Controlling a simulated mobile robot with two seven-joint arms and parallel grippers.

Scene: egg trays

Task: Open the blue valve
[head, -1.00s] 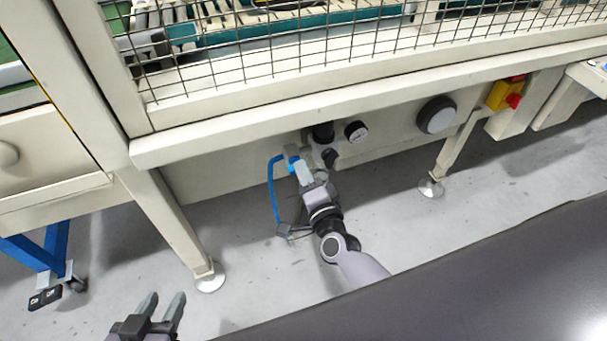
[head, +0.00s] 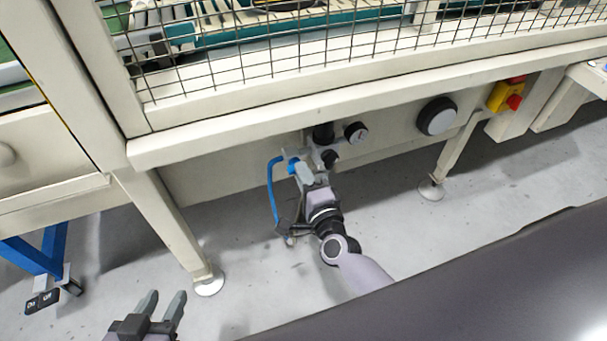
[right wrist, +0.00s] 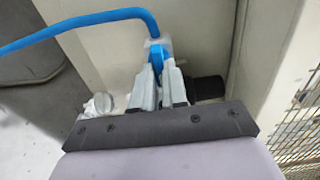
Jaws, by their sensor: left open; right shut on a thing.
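The blue valve (head: 292,167) sits under the machine's front beam, at the left end of a group of black and grey air fittings. In the right wrist view the blue valve (right wrist: 157,56) shows between the fingers of my right gripper (right wrist: 160,72). My right gripper (head: 302,170) is shut on it, and its fingers hide part of it. A blue hose (head: 271,190) hangs from the valve in a loop; the hose (right wrist: 95,18) also runs left in the right wrist view. My left gripper (head: 162,300) is open and empty at the lower left, far from the valve.
A round gauge (head: 356,132) and a black knob (head: 330,158) are close beside the valve. The beam and wire mesh (head: 330,45) are above. Machine legs (head: 165,225) stand left and right (head: 452,155). A yellow-red switch (head: 507,95) is at far right.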

